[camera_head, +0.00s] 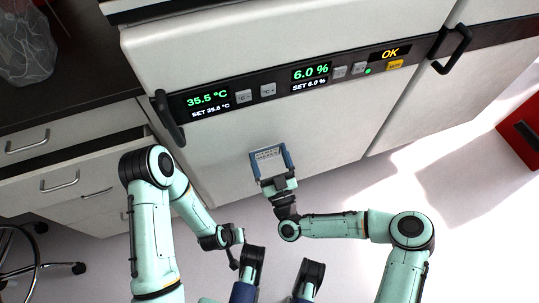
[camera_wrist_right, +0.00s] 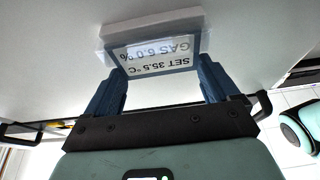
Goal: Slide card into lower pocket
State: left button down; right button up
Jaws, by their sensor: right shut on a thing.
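The card (camera_wrist_right: 152,62) is a pale label in a blue-grey frame, printed "SET 35.5 °C" and "GAS 6.0 %", upside down in the right wrist view. It also shows in the head view (camera_head: 268,154), in front of the white cabinet door. My right gripper (camera_wrist_right: 157,82) is shut on the card, one blue finger at each side edge. A white block-like holder (camera_wrist_right: 150,27) lies just beyond the card's far edge. I cannot tell whether the card is inside it or which pocket it is. My left gripper (camera_head: 236,243) hangs empty-looking, low and left; its jaws are unclear.
The cabinet's display panel (camera_head: 290,82) reads 35.5 °C, 6.0 % and OK. Black door handles (camera_head: 168,117) (camera_head: 451,49) stick out at both sides. Drawers (camera_head: 60,165) under a dark counter are at left. A red object (camera_head: 520,135) stands at far right.

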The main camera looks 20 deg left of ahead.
jog(key=o, duration=1.4)
pick_arm(q)
jog(key=shift+f, duration=0.1)
pick_arm(e)
jog(key=shift+s+d+f, duration=0.3)
jog(key=shift+s+d, duration=0.05)
jog(key=shift+s, duration=0.1)
pick_arm(q)
jog(key=shift+w+a+r+p, duration=0.1)
jog(key=shift+w+r+p, duration=0.05)
jog(key=shift+r+p, duration=0.3)
jog(key=shift+w+a+r+p, duration=0.1)
jog(key=shift+r+p, duration=0.25)
jog(key=shift+r, duration=0.2)
pick_arm(e)
jog(key=v, duration=1.2)
jog(key=shift+s, duration=0.1)
